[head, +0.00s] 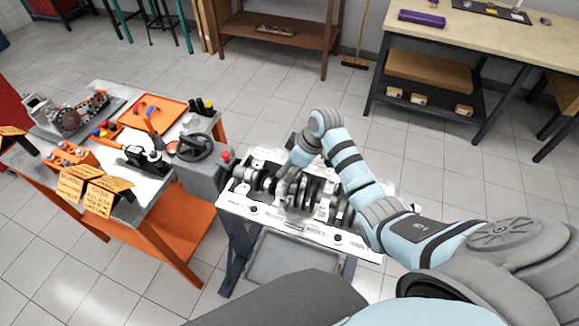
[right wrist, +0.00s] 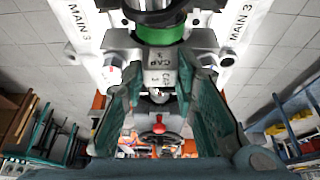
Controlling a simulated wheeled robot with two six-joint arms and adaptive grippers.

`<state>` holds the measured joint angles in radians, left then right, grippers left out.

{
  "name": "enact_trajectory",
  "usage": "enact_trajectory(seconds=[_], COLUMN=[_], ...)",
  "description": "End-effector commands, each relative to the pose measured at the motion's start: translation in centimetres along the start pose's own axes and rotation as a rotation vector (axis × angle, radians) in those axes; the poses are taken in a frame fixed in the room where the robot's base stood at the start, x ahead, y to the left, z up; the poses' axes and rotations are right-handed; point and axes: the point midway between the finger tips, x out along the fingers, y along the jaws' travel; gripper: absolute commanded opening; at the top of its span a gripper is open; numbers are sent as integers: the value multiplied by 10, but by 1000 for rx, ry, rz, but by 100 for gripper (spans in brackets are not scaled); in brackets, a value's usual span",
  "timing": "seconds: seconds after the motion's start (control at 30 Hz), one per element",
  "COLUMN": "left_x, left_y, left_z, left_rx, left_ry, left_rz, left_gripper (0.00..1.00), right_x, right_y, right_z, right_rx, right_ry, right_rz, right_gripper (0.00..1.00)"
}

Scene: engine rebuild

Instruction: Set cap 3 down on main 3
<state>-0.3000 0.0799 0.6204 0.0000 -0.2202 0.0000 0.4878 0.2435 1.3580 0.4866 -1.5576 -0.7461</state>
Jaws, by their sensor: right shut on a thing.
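Cap 3 (right wrist: 158,77) is a grey metal cap with its label facing the camera in the right wrist view. My right gripper (right wrist: 157,100) is shut on it, with a finger on each side. Labels for main 3 (right wrist: 240,18) show on the white block rails to both sides. A dark crankshaft part with a green band (right wrist: 160,35) is right beside the cap; I cannot tell whether the cap touches its seat. In the head view my right gripper (head: 291,172) is over the middle of the engine block (head: 262,208) and hides the cap. My left gripper is out of view.
The block sits on a stand with a grey tray (head: 290,262) below. A workbench (head: 475,45) stands at the back right. The tiled floor between is clear.

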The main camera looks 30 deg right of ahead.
Motion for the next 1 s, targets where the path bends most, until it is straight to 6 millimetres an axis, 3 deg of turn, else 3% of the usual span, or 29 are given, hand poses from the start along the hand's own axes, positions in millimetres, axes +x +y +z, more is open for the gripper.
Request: enact_trajectory(seconds=[1.0], left_x=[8], left_y=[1], left_z=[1], left_rx=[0], left_ry=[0], left_rz=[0], left_gripper=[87], right_x=[14], right_y=[0], right_z=[6], right_rx=[-1], right_ry=[1], right_rz=[1], right_gripper=[0])
